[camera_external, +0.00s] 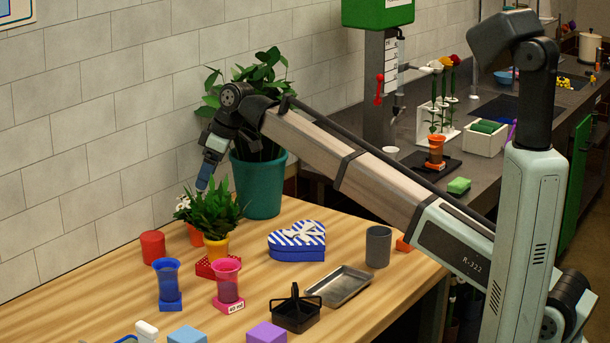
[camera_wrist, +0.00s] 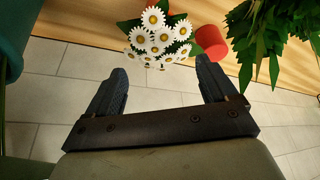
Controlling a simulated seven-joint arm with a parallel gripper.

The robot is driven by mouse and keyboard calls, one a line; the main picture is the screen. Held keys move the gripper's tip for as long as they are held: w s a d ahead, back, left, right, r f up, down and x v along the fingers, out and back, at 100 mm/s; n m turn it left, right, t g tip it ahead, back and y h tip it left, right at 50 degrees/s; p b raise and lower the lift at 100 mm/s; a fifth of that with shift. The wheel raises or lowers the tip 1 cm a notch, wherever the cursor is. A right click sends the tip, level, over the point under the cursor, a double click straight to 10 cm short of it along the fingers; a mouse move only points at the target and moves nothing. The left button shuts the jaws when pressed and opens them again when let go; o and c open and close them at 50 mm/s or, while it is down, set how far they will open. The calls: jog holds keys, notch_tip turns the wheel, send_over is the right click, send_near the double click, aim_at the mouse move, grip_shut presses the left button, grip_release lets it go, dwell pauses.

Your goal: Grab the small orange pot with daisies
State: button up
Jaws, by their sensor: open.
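The daisies (camera_external: 183,203) show as a few white blooms at the left of a leafy plant in the external view. The small orange pot (camera_external: 195,236) is partly hidden behind that plant. In the wrist view the white daisies (camera_wrist: 158,38) with yellow centres lie ahead, between the lines of my two fingers; their pot is mostly hidden by the blooms. My gripper (camera_external: 204,181) is above the plants in the external view, pointing down. In the wrist view my gripper (camera_wrist: 160,80) is open with nothing between its fingers.
A leafy plant in a yellow pot (camera_external: 216,248) stands close right of the daisies. A red cylinder (camera_external: 152,246) stands left; it also shows in the wrist view (camera_wrist: 211,42). A large teal pot (camera_external: 260,185) is behind right. Blue and pink vases stand in front.

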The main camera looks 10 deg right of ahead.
aim_at(197, 198)
jog(key=x, duration=1)
jog(key=shift+s+a+f, duration=0.1)
jog(key=shift+a+f, duration=0.05)
jog(key=shift+f, duration=0.05)
jog(key=shift+c, duration=0.2)
grip_shut()
dwell(0.4)
